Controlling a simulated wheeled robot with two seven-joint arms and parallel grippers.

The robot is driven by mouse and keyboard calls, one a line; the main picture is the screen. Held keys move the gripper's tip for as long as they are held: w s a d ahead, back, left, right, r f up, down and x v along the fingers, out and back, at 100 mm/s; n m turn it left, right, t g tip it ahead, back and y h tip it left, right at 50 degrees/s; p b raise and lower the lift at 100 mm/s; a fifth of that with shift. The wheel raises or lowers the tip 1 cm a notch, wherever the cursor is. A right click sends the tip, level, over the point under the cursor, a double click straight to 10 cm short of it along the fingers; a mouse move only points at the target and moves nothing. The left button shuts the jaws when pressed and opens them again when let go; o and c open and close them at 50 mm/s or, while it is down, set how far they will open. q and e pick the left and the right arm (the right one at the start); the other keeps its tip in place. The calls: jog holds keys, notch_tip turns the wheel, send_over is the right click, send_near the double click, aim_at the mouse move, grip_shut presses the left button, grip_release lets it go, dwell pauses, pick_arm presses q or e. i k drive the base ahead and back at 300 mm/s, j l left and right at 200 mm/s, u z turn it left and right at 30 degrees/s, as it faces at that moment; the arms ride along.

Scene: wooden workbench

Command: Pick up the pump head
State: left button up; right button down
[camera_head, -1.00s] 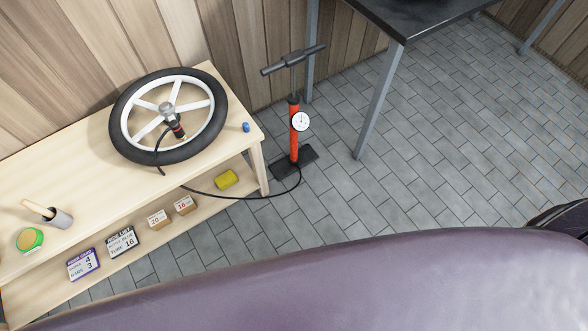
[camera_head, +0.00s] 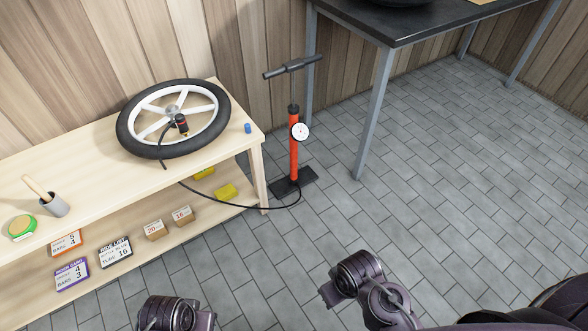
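The pump head (camera_head: 181,122), a small dark piece with a red band, shows within the white-spoked wheel (camera_head: 160,148) near its hub. I cannot tell whether it is fixed to the wheel or only resting there. A black hose (camera_head: 240,206) runs from it over the tyre, passes out of sight at the bench, and loops on to the red floor pump (camera_head: 294,155) with its white gauge. Purple-grey links of my own arms show at the bottom edge, well away from the pump head. I see no gripper fingers.
The wheel lies on a wooden bench (camera_head: 95,150) with a lower shelf holding cards and small boxes. A dark table (camera_head: 420,25) stands back right. The tiled floor (camera_head: 460,170) is open.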

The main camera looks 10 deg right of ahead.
aim_at(180, 119)
jog(key=i, duration=0.4)
jog(key=i+u, duration=0.2)
jog(key=u, duration=0.2)
jog(key=i+l+u, duration=0.2)
jog(key=u, duration=0.2)
jog(key=i+l+u, duration=0.15)
jog(key=u, duration=0.25)
jog(key=i+l, duration=0.05)
